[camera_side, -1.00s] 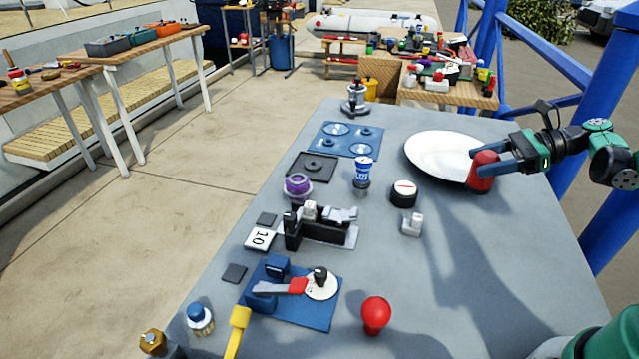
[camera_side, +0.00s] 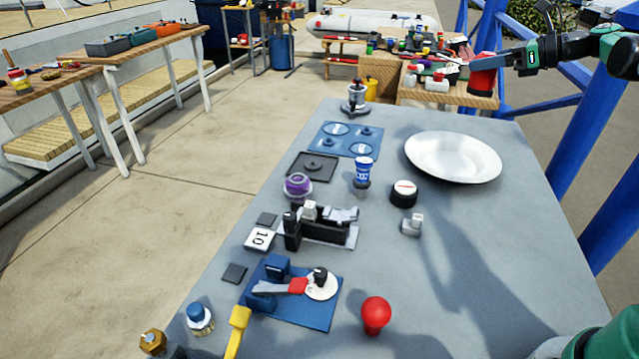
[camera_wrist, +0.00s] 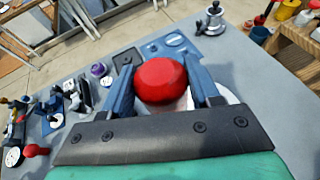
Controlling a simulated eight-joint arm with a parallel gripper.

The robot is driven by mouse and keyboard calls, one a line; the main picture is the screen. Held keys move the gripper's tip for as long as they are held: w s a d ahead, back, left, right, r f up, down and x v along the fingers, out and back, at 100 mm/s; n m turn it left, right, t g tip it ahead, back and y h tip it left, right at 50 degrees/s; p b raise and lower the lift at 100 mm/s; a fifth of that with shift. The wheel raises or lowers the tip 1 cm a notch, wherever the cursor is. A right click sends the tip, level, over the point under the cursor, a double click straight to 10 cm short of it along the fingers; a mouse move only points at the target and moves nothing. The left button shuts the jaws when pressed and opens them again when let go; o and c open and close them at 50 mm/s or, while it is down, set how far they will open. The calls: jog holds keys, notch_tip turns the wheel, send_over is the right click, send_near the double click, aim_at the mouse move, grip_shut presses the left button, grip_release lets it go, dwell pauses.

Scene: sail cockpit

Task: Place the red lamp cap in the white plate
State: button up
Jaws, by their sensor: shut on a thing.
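The red lamp cap (camera_side: 482,76) is held between the blue fingers of my gripper (camera_side: 488,62), high above the far right of the table in the side view. In the wrist view the red cap (camera_wrist: 161,80) sits between both fingers of my gripper (camera_wrist: 162,84). The white plate (camera_side: 453,158) lies empty on the grey table, below the held cap in the side view. In the wrist view the plate (camera_wrist: 228,97) is mostly hidden behind the cap and fingers.
The grey table (camera_side: 480,270) is clear to the right of the small fittings. A white-topped black knob (camera_side: 404,193), a blue jar (camera_side: 363,172) and a blue panel (camera_side: 346,139) lie left of the plate. A red ball knob (camera_side: 376,315) stands near the front.

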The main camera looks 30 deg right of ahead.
jog(key=w+d+m+t+h, duration=0.1)
jog(key=w+d+m+h, duration=0.2)
jog(key=w+d, duration=0.1)
send_over(450, 164)
jog(key=shift+f, duration=9.7)
jog(key=shift+f, duration=0.1)
jog(key=o, duration=1.3)
